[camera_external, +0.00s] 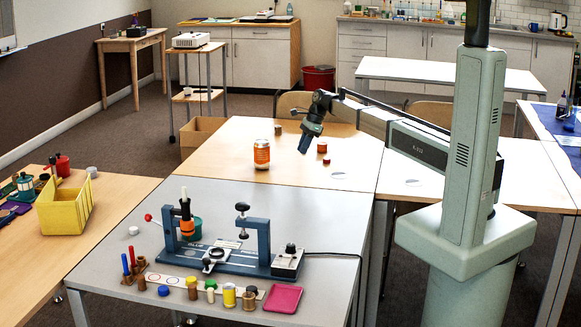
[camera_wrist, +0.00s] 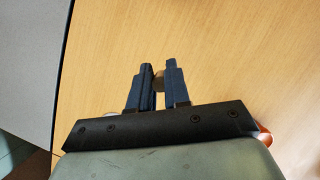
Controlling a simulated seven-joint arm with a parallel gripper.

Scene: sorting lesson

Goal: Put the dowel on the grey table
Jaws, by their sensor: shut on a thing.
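My gripper (camera_external: 304,146) is over the wooden table, pointing down at a tilt. In the wrist view its two dark blue fingers (camera_wrist: 158,70) are shut on a small tan piece, the dowel (camera_wrist: 159,84), mostly hidden between them. I cannot make out the dowel in the external view. The grey table (camera_external: 335,205) stands in the foreground, joined to the wooden table's near edge. A grey surface also shows at the left of the wrist view (camera_wrist: 28,60).
An orange-labelled jar (camera_external: 261,155) and small red pieces (camera_external: 322,147) stand on the wooden table (camera_external: 225,150). A blue fixture (camera_external: 235,262), a pink tray (camera_external: 283,299) and several small pieces occupy the grey table's front. Its back right is clear.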

